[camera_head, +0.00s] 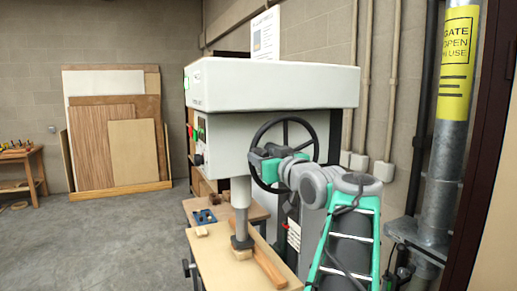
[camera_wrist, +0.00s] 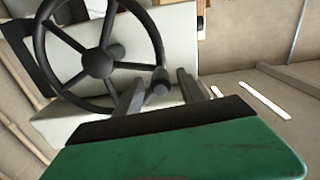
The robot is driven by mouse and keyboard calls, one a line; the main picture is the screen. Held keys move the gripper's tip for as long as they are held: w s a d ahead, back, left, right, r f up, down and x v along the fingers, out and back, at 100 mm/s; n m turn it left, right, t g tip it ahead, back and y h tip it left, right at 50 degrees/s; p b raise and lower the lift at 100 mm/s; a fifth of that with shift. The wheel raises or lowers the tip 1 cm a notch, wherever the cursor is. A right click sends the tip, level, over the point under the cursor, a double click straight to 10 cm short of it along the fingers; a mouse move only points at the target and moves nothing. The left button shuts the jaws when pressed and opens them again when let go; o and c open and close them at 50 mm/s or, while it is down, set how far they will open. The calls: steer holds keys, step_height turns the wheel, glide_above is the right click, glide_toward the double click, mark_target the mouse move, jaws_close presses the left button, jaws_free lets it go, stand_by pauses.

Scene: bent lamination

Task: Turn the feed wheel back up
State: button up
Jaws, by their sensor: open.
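The feed wheel (camera_head: 285,119) is a black spoked handwheel on the side of the grey-white press head (camera_head: 225,140). In the wrist view the wheel (camera_wrist: 98,63) fills the upper left, with its dark crank handle (camera_wrist: 157,88) low on the right of the rim. My gripper (camera_wrist: 160,78) is open, with one finger on each side of the handle; I cannot tell whether either finger touches it. In the head view my green gripper and wrist cover the lower part of the wheel. The press's grey ram (camera_head: 240,194) reaches down to a small wood block on the bench.
A wooden bench top (camera_head: 215,262) under the ram carries a long orange-brown strip (camera_head: 269,266). Sheet boards (camera_head: 115,130) lean on the back wall. A grey metal post (camera_head: 452,130) with a yellow sign stands close on the right.

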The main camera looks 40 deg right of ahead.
steer(key=p+x, duration=0.1)
steer(key=x, duration=0.3)
jaws_close()
stand_by(0.4)
stand_by(1.0)
